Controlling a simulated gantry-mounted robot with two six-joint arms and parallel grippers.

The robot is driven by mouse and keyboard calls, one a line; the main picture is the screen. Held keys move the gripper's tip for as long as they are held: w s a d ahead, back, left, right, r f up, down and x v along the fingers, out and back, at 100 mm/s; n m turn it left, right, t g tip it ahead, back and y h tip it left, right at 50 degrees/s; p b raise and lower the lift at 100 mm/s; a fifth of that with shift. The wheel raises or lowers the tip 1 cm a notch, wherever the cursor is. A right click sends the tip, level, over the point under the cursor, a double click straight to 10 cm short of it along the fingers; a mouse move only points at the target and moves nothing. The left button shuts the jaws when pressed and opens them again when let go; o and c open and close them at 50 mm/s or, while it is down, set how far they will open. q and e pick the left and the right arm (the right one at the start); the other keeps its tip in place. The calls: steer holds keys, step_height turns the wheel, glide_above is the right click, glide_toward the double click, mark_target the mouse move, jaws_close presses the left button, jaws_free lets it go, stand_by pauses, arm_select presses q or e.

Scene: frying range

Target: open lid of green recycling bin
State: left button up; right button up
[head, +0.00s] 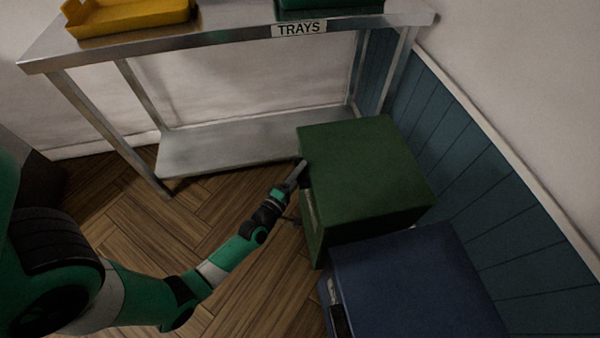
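The green recycling bin (362,172) stands on the floor right of centre in the head view, against the blue panelled wall. Its lid lies flat on top and is closed. My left gripper (299,170) is at the bin's left front side, close under the lid's front edge near its far corner. I cannot tell whether it touches the lid. The fingers are small and dark, and their gap cannot be made out. My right gripper is not in the picture.
A blue bin (410,285) stands right beside the green one, nearer to me. A metal table (225,42) labelled TRAYS stands behind, with a yellow tray (130,17) and a green tray (325,8) on it. The wooden floor (205,215) left of the bins is clear.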

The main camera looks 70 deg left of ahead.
arm_select(q)
jaws_close()
stand_by(1.2)
